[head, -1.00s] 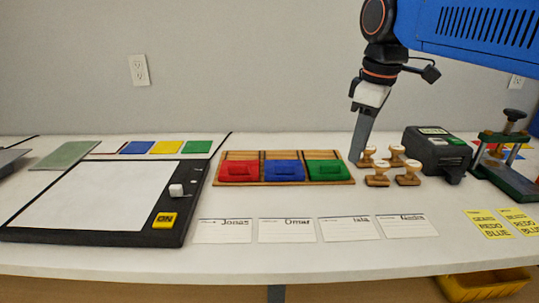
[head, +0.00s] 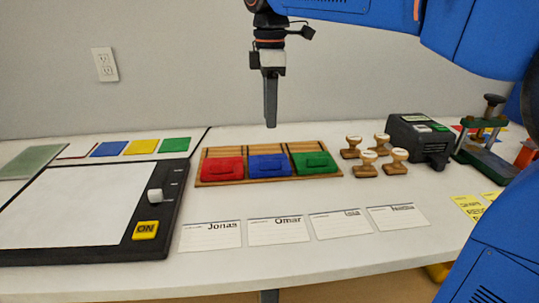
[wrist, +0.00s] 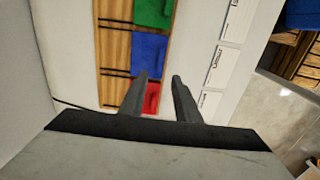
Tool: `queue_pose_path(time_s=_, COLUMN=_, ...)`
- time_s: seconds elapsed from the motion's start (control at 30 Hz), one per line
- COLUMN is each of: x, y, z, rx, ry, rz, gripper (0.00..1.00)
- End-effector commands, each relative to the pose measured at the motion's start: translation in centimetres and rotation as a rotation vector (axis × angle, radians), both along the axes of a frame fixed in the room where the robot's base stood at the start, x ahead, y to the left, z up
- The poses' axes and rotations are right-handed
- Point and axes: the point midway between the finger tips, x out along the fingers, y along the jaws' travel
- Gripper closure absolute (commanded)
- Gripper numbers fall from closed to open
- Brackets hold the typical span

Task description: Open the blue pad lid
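The blue pad lid (head: 269,166) lies shut in the middle of the wooden tray (head: 318,178), between the red lid (head: 222,169) and the green lid (head: 315,162). In the wrist view the blue lid (wrist: 149,55) is partly covered by a finger. My gripper (head: 270,124) points down above and behind the tray, over the blue lid's column in the picture. The wrist view shows its two fingers (wrist: 160,76) apart with nothing between them. The gripper does not touch the lid.
Name cards (head: 279,231) lie in front of the tray. Several wooden stamps (head: 367,163) stand to its right, beside a black stamper machine (head: 417,140). A black board with a yellow ON button (head: 146,230) lies to the left.

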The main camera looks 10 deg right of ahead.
Motion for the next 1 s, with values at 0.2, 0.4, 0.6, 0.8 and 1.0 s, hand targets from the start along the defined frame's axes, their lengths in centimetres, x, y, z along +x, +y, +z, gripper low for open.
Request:
queue_pose_path(time_s=0.2, x=-0.1, y=-0.1, z=-3.9, rx=0.000, ry=0.001, rz=-0.001, gripper=0.70)
queue_pose_path(time_s=0.4, x=-0.1, y=-0.1, z=-7.5, rx=0.000, ry=0.001, rz=-0.001, gripper=0.70)
queue_pose_path(time_s=0.6, x=0.0, y=0.0, z=-10.4, rx=0.000, ry=0.000, rz=-0.001, gripper=0.70)
queue_pose_path(time_s=0.8, x=0.0, y=0.0, z=-11.9, rx=0.001, ry=0.000, rz=-0.001, gripper=0.70)
queue_pose_path(time_s=1.0, x=0.0, y=0.0, z=-12.3, rx=0.001, ry=-0.001, rz=-0.001, gripper=0.70)
